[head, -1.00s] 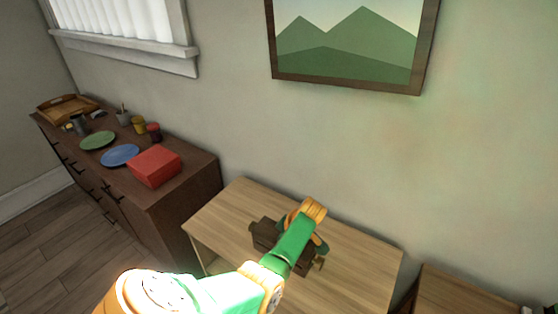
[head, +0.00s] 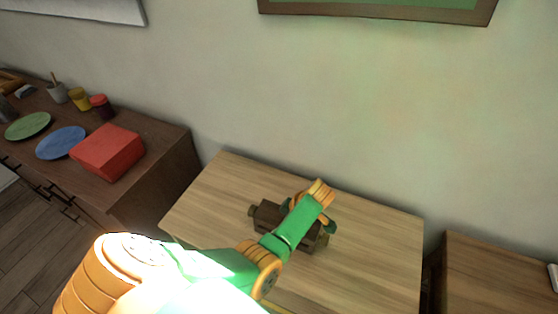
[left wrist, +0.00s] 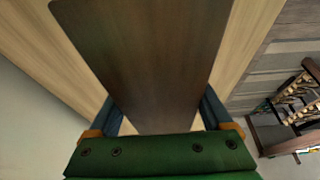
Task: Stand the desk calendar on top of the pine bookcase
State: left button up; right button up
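The desk calendar shows as a dark brown block (head: 268,214) in the head view, partly hidden by my left arm. In the left wrist view the dark brown panel (left wrist: 145,55) runs up between my fingers. My left gripper (head: 288,226) is over the middle of the pale top of the pine bookcase (head: 375,225). In the left wrist view its blue fingers (left wrist: 165,118) lie against both sides of the panel, so it looks shut on it. I cannot tell whether the calendar touches the top. My right gripper is not in view.
A dark sideboard (head: 160,160) at left bears a red box (head: 108,152), a blue plate (head: 61,142), a green plate (head: 28,126) and small jars. A brown wooden top (head: 495,270) stands at right across a narrow gap. The bookcase top around the calendar is clear.

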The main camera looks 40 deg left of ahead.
pick_arm(q)
jog(key=shift+o, duration=0.8)
jog(key=shift+d+r, duration=0.1)
jog(key=shift+d, duration=0.25)
jog(key=shift+d+r, duration=0.15)
jog(key=shift+d, duration=0.25)
jog(key=shift+r, duration=0.25)
jog(key=p+v, duration=0.1)
jog(key=v, duration=1)
jog(key=shift+w+d+r, duration=0.1)
jog(key=shift+r, duration=0.05)
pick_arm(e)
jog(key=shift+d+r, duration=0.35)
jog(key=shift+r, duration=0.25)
